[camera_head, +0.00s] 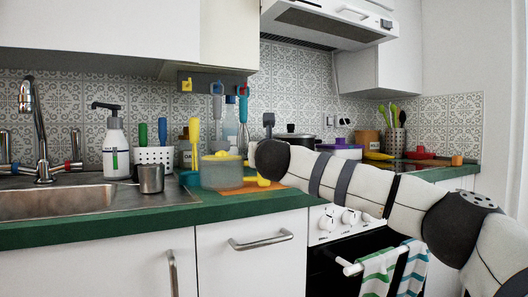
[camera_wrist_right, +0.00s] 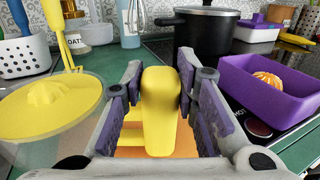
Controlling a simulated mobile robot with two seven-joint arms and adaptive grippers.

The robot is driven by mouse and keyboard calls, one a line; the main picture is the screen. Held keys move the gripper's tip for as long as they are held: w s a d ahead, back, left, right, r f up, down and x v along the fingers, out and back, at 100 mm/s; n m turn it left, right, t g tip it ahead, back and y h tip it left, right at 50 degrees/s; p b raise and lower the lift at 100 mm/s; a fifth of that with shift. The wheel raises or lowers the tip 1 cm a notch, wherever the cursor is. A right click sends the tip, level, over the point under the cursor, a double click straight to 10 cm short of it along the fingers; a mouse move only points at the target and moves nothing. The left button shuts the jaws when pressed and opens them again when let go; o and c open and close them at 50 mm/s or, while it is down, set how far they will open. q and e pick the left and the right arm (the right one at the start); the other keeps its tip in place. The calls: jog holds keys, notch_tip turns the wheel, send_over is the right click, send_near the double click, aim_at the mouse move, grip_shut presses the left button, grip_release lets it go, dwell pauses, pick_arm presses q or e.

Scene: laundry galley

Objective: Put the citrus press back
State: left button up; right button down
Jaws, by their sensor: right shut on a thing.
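My right gripper (camera_wrist_right: 161,76) shows in the right wrist view with its two purple-padded fingers on either side of a yellow, round-topped piece, which I take to be the citrus press (camera_wrist_right: 160,108). It is shut on this piece, just above or on an orange mat (camera_wrist_right: 185,143); I cannot tell if they touch. In the head view a little yellow (camera_head: 263,181) shows below the dark end of my right arm, and the arm hides the gripper. A clear container (camera_wrist_right: 40,112) with a yellow cone stands left of the gripper. My left gripper is out of view.
A purple bin (camera_wrist_right: 262,95) holding an orange fruit stands close on the right, by the hob. A black pot (camera_wrist_right: 205,32) stands behind. A wall rail (camera_head: 212,80) has a yellow label (camera_head: 187,85) and hanging tools. A sink (camera_head: 75,202) lies left.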

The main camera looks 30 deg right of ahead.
jog(key=c, duration=1.3)
grip_release()
jog(key=shift+s+r, duration=0.1)
jog(key=shift+s, duration=0.05)
jog(key=v, duration=1.1)
jog(key=shift+s+a, duration=0.2)
jog(key=shift+s, duration=0.15)
jog(key=shift+o, duration=0.7)
jog(key=o, duration=1.1)
jog(key=shift+c, duration=0.2)
